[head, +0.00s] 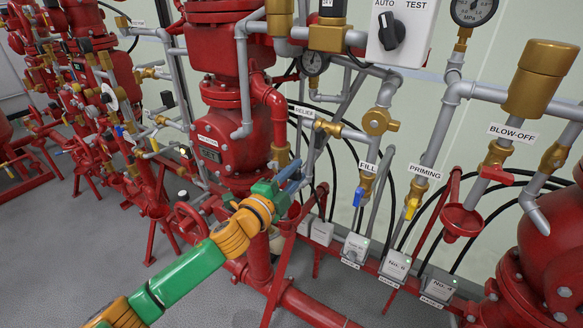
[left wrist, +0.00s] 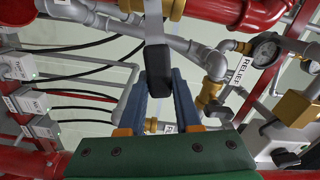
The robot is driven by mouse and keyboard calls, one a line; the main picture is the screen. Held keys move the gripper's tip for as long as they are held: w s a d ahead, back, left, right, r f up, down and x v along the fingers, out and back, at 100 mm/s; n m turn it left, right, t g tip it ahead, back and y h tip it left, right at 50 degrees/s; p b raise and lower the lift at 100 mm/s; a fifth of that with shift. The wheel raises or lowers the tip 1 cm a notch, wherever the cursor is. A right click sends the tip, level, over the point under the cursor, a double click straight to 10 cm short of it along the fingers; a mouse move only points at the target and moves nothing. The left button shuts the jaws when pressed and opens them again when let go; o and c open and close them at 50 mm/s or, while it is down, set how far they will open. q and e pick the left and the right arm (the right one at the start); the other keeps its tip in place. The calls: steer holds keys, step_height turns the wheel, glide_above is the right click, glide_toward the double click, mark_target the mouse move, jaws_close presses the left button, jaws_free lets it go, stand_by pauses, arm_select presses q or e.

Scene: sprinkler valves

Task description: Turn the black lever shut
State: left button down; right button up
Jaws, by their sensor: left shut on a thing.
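The black lever (left wrist: 158,88) shows upright between the two blue fingers of my left gripper in the left wrist view. The fingers are shut on it from both sides. A grey pipe runs behind the lever's upper end. In the head view my left gripper (head: 292,176) reaches in from the lower left, in front of the red valve body (head: 215,140) and below the RELIEF label (head: 305,112). There the gripper and pipes largely hide the lever. My right gripper is not in view.
To the right are a blue lever (head: 358,196) under FILL, a yellow lever (head: 411,207) under PRIMING and a red funnel (head: 462,220). Grey boxes (head: 395,265) line the red lower rail. Pipes crowd the gripper; open floor (head: 90,230) lies at the left.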

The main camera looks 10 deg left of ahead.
arm_select(q)
steer(key=shift+d+f+m+b, duration=0.15)
steer(key=shift+f+m+b, duration=0.25)
steer(key=shift+f+m, duration=1)
steer(key=c, duration=0.6)
jaws_free()
steer(key=shift+r, duration=0.1)
steer(key=shift+s, duration=0.1)
steer(key=b+v, duration=0.1)
steer(key=v, duration=0.6)
